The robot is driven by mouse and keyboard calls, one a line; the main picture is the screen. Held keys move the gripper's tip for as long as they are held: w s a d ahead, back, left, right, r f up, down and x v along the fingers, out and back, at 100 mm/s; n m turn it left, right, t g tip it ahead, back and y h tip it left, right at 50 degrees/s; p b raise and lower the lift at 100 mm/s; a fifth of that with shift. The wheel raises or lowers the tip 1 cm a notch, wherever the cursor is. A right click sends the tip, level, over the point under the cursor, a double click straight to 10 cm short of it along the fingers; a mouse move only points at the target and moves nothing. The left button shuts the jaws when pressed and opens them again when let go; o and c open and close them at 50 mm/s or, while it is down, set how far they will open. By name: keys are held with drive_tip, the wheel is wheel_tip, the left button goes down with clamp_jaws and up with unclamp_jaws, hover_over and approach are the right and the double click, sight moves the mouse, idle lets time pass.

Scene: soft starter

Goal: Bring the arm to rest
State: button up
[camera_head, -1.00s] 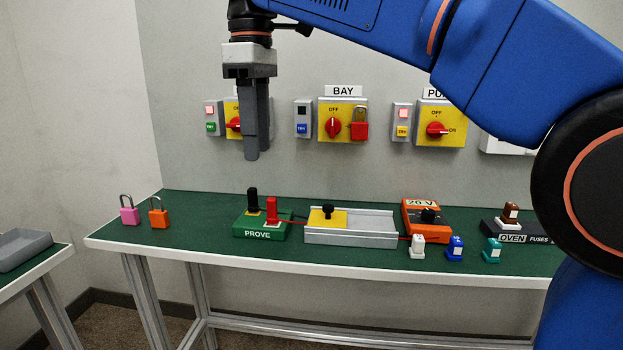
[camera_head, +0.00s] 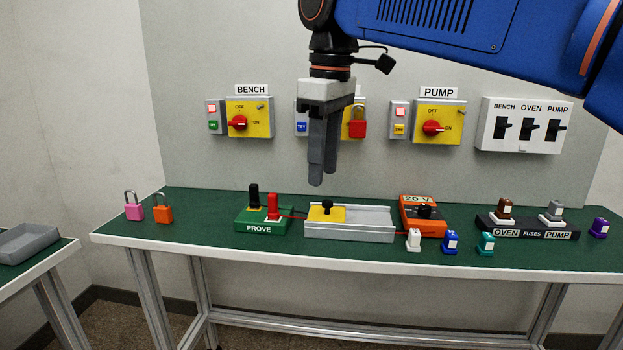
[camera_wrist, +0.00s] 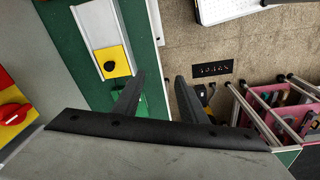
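My gripper (camera_head: 320,172) hangs from my arm in the air above the bench, fingers pointing down. It is in front of the wall panels and above the yellow end of the grey tray (camera_head: 365,236). In the wrist view my gripper (camera_wrist: 160,92) has its two dark fingers spread apart, with nothing between them. It touches nothing that I can see. My gripper hides most of the middle panel, but its red padlock (camera_head: 357,127) shows.
The green bench (camera_head: 180,236) holds a green PROVE box (camera_head: 263,224), an orange meter (camera_head: 414,225), a fuse block (camera_head: 528,229), loose fuses, and pink (camera_head: 134,211) and orange padlocks (camera_head: 162,214). BENCH (camera_head: 250,117) and PUMP switches (camera_head: 439,122) and a breaker box (camera_head: 525,124) are on the wall.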

drive_tip(key=s+d+f+m+t, duration=0.1)
drive_tip(key=s+d+f+m, duration=0.2)
drive_tip(key=d+f, duration=0.4)
drive_tip(key=s+d+f+m+t, duration=0.1)
drive_tip(key=s+d+f+m, duration=0.2)
drive_tip(key=d+f, duration=0.5)
drive_tip(key=s+d+f+m+t, duration=0.1)
drive_tip(key=s+d+f+m, duration=0.2)
drive_tip(key=s+d+f, duration=0.2)
drive_tip(key=s+d+f+m, duration=0.3)
drive_tip(key=s+d+f, duration=0.2)
drive_tip(key=f, duration=0.6)
drive_tip(key=shift+s+d+m+t+h, duration=0.3)
drive_tip(key=shift+d+t, duration=0.1)
drive_tip(key=shift+d, duration=0.55)
drive_tip(key=shift+o, duration=0.5)
